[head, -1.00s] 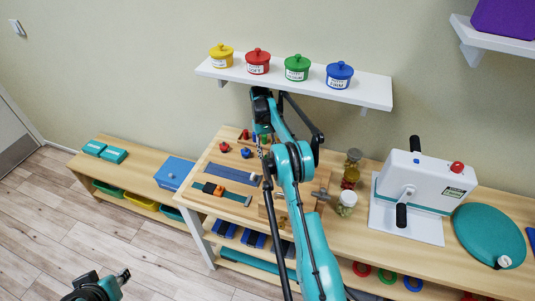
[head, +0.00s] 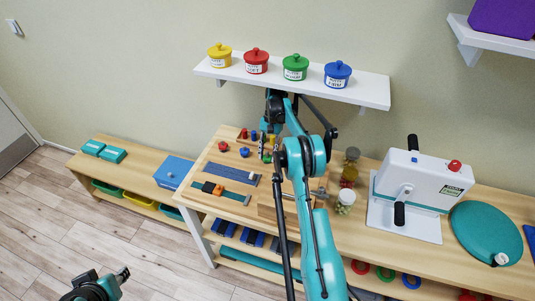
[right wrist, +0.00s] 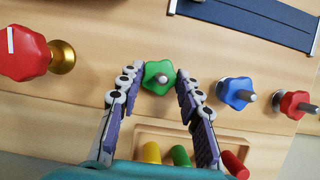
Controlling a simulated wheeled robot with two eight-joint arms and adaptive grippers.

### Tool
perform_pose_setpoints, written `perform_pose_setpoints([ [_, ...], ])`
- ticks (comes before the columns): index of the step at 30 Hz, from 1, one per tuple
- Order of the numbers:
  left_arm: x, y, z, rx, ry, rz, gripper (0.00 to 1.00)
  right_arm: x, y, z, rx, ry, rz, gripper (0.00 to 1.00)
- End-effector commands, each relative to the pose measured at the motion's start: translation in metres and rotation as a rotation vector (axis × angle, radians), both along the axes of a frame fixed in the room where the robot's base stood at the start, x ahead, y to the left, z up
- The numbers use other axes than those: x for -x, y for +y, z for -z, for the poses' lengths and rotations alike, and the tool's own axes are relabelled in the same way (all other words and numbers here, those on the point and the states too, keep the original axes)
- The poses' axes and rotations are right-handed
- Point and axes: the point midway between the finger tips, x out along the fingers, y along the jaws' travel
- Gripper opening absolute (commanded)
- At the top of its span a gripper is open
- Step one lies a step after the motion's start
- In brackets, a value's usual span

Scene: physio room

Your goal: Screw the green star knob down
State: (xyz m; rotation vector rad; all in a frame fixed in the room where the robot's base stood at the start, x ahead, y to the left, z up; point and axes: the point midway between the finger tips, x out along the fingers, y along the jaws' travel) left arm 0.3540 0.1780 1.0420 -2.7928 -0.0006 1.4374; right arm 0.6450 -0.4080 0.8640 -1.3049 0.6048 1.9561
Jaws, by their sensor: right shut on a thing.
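The green star knob (right wrist: 159,78) sits at the wooden board in the right wrist view, with a metal stud end showing at its centre. My right gripper (right wrist: 161,75) is shut on it, one finger at each side. In the head view my right gripper (head: 267,150) reaches down to the board from above, and the knob is mostly hidden there. How far down the knob sits cannot be told. My left gripper (head: 121,274) is at the lower left of the head view, over the floor and away from the board. Its fingers are too small to read.
A blue star knob (right wrist: 236,93) and a red star knob (right wrist: 297,103) stand close to the right in the wrist view. Another red knob (right wrist: 24,52) on a brass stem is left. Coloured pegs (right wrist: 180,156) lie below. A shelf (head: 300,82) with pots overhangs the board.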

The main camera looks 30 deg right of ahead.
Motion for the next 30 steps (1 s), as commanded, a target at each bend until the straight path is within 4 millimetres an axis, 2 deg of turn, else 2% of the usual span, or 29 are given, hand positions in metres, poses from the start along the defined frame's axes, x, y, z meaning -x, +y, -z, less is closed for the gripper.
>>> perform_pose_setpoints([
  [14,0.0,0.0,-0.0005,0.0,0.0,0.0,0.33,-0.0004,-0.0003,-0.0018,0.0,-0.002,0.014,0.06],
  [15,0.0,0.0,-0.0005,0.0,0.0,0.0,0.33,-0.0005,-0.0003,-0.0017,0.0,-0.002,0.014,0.43],
  [17,0.0,0.0,-0.0005,0.0,0.0,0.0,0.33,-0.0004,-0.0003,-0.0016,0.0,-0.001,0.013,0.56],
  [26,0.0,0.0,-0.0002,0.0,0.0,0.0,0.33,-0.0002,0.0,-0.0006,0.0,-0.001,0.009,0.56],
  [30,0.0,0.0,0.0001,0.0,0.0,0.0,0.33,-0.0007,0.0007,-0.0003,0.0,0.0,-0.05,0.56],
])
